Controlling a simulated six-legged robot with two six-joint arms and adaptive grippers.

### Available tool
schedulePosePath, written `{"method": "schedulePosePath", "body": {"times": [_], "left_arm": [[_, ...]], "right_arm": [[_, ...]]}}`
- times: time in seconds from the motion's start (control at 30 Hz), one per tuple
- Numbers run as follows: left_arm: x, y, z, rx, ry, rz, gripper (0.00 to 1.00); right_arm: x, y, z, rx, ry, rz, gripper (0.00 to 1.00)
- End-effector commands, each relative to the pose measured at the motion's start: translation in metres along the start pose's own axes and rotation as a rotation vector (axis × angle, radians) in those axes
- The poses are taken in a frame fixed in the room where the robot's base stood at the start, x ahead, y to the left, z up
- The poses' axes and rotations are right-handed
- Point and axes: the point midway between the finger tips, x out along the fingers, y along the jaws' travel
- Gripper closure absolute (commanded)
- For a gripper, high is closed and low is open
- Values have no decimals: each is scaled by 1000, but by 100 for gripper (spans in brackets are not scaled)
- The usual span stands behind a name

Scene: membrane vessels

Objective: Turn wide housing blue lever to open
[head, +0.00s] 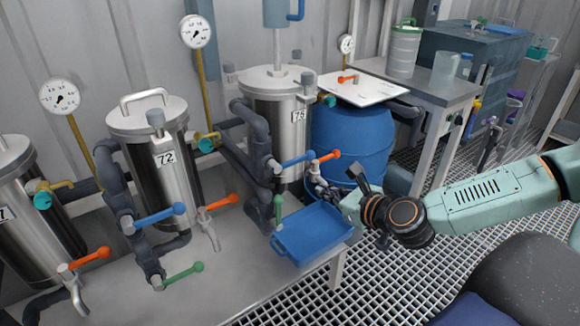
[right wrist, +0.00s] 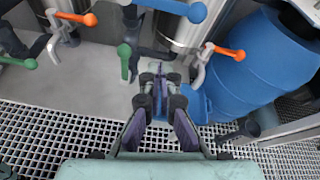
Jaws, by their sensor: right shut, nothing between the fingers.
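Two blue levers show in the head view. One blue lever (head: 295,160) points right on the dark pipework by steel housing 75 (head: 268,95). The other blue lever (head: 160,215) points right below housing 72 (head: 155,150). I cannot tell from the labels which housing is the wide one. My right gripper (head: 318,177) is shut and empty, close to the right of housing 75's pipework and below its orange lever (head: 326,155). In the right wrist view the gripper (right wrist: 158,75) is apart from a blue lever (right wrist: 178,7) at the top edge. My left gripper is out of view.
A green lever (head: 278,210) hangs on the pipework beside a blue tray (head: 290,252) at the bench edge. A blue barrel (head: 350,140) stands behind my right gripper. Orange lever (head: 218,202) and green lever (head: 183,273) belong to housing 72. Grating floor lies in front.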

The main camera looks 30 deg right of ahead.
Motion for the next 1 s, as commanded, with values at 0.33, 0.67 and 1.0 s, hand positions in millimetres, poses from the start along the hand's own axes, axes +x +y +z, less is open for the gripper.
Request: {"method": "schedulePosePath", "body": {"times": [0.33, 0.67, 1.0], "left_arm": [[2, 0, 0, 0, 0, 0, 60], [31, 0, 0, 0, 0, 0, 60], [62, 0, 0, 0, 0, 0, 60]], "right_arm": [[-1, 5, 4, 209, -25, 19, 100], [17, -2, -2, 200, -8, -3, 100], [43, -1, -3, 192, -6, -2, 100]]}}
